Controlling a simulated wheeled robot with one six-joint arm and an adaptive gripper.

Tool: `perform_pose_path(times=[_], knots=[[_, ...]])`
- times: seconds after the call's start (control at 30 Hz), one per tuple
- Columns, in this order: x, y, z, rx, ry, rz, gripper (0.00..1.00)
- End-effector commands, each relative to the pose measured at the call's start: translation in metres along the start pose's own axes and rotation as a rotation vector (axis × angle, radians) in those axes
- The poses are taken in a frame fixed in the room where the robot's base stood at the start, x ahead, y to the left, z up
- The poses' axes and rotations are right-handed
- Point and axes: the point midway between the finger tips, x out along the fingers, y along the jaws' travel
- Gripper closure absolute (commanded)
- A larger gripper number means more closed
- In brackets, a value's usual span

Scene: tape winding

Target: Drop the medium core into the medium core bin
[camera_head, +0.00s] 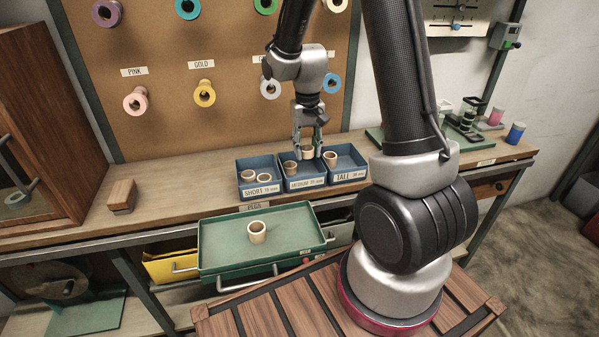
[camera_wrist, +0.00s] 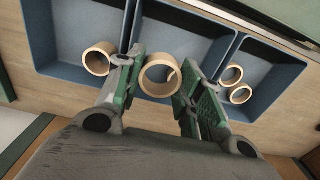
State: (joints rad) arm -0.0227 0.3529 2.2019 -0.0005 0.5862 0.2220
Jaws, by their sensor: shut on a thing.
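My gripper (camera_head: 307,150) points down over the medium bin, the middle one of three blue bins, with its green fingers on both sides of a tan ring-shaped core (camera_head: 308,155). The wrist view shows the core (camera_wrist: 160,92) between the fingertips (camera_wrist: 162,72), its open end facing the camera. The medium core bin (camera_head: 305,184) has a label on its front. Another core (camera_head: 290,168) shows in it at the left in the head view. I cannot tell whether the held core touches the bin.
The short bin (camera_head: 260,191) at left holds two cores. The tall bin (camera_head: 348,176) at right holds one core (camera_head: 330,159). A green tray (camera_head: 215,245) in front carries one core (camera_head: 257,232). A pegboard (camera_head: 165,50) with tape rolls stands behind. A wooden block (camera_head: 121,195) lies at left.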

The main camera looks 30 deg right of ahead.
Motion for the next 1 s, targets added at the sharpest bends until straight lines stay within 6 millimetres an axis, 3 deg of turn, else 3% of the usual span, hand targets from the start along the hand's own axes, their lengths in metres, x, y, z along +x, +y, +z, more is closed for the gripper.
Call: perform_pose_path(times=[0.2, 0.57, 0.6, 0.7, 1.0], knots=[[0.02, 0.0, 0.0, 0.0, -0.002, 0.0, 0.71], [0.024, 0.0, 0.0, -0.001, 0.0, 0.0, 0.71], [0.024, 0.0, 0.0, -0.001, 0.0, 0.0, 0.56], [0.024, 0.0, 0.0, -0.001, 0.0, 0.0, 0.38], [0.024, 0.0, 0.0, -0.001, 0.0, 0.0, 0.38]])
